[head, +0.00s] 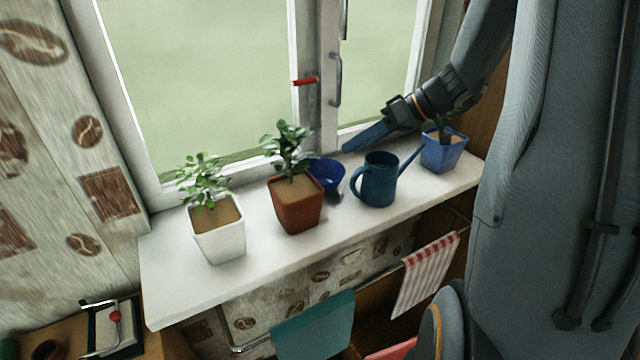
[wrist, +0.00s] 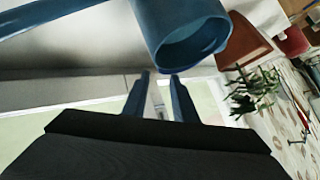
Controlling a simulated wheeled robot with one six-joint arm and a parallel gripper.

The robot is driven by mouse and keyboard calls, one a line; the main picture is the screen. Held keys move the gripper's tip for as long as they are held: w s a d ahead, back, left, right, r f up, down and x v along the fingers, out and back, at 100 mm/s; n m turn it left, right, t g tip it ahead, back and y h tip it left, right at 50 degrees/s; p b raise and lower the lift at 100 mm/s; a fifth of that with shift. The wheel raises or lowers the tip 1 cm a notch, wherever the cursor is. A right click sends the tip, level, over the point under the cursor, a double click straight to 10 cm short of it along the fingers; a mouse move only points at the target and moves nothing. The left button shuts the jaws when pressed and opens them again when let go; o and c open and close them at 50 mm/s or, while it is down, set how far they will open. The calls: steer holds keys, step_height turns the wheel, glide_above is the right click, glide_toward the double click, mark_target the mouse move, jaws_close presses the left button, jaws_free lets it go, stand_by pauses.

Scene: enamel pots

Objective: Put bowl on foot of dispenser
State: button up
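The dark blue bowl (head: 327,175) sits on the white windowsill behind and to the right of the brown plant pot, partly hidden by it. My gripper (head: 348,148) hovers above the sill by the window, a little right of and above the bowl, apart from it. In the wrist view my gripper (wrist: 162,76) shows two blue fingers spread apart with nothing between them. I cannot make out the bowl in that view. A device with metal bars and a red knob (head: 115,316) stands at the lower left; I cannot tell whether it is the dispenser.
A blue watering can (head: 378,182) stands close right of the bowl; its open rim is near my fingers in the wrist view (wrist: 190,45). A brown pot (head: 296,207), a white pot (head: 218,236) and a blue pot (head: 444,152) hold plants. The sill's front left is clear.

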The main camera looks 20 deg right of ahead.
mark_target(321, 180)
steer(key=shift+p+x, duration=1.4)
steer(key=shift+x, duration=2.05)
steer(key=shift+d+f, duration=0.1)
steer(key=shift+f, duration=0.1)
steer(key=shift+c, duration=0.5)
jaws_close()
